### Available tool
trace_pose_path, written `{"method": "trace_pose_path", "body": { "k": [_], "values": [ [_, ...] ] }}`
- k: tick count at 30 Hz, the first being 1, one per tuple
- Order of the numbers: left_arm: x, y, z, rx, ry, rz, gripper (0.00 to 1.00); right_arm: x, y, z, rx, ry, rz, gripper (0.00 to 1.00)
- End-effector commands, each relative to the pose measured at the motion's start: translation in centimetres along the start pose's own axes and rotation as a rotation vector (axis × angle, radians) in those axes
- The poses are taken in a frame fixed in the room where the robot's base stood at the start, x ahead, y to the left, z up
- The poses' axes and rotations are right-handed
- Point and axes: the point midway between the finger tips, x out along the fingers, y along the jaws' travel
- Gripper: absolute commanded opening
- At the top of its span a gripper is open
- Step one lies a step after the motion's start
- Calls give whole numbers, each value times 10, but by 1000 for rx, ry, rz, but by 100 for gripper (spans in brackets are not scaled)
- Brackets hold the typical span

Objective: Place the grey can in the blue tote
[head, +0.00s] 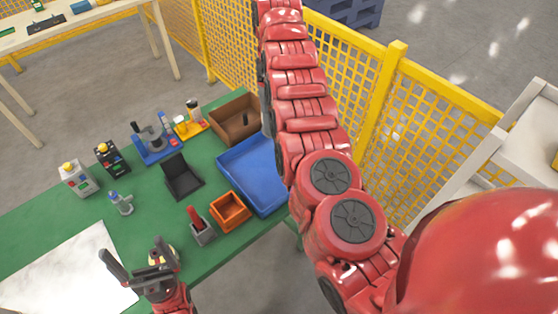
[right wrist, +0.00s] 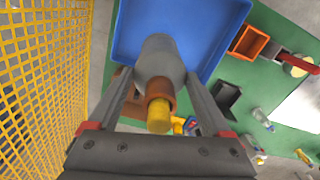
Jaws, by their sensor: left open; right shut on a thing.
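The grey can (right wrist: 160,60), with a brown neck and a yellow cap, is between the fingers of my right gripper (right wrist: 162,82) in the right wrist view. The cap end faces the camera. The gripper is shut on it. Behind the can lies the blue tote (right wrist: 215,22), whose flat inside looks empty around it; whether the can touches it I cannot tell. In the head view the tote (head: 248,172) is partly covered by my right arm, which hides the right gripper and the can. My left gripper (head: 133,266) is open, near the table's front edge.
An orange bin (head: 230,211) and a grey holder with a red-handled piece (head: 201,228) stand by the tote. A brown box (head: 235,122) is behind it. A black stand (head: 182,176) and several bottles occupy the green table. Yellow mesh fencing (head: 425,120) runs along the right.

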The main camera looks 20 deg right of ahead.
Motion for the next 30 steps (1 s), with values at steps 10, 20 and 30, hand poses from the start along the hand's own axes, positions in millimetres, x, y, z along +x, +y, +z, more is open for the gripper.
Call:
{"method": "trace_pose_path", "body": {
  "k": [10,20,30],
  "values": [
    [24,-1,-4,0,0,0,100,27,15,18,-702,6,-2,0],
    [37,-2,-6,0,0,0,100,37,-4,30,-1198,4,-1,0],
    [41,-2,-7,0,0,0,100,61,-14,31,-1332,3,-4,0]
  ]
}}
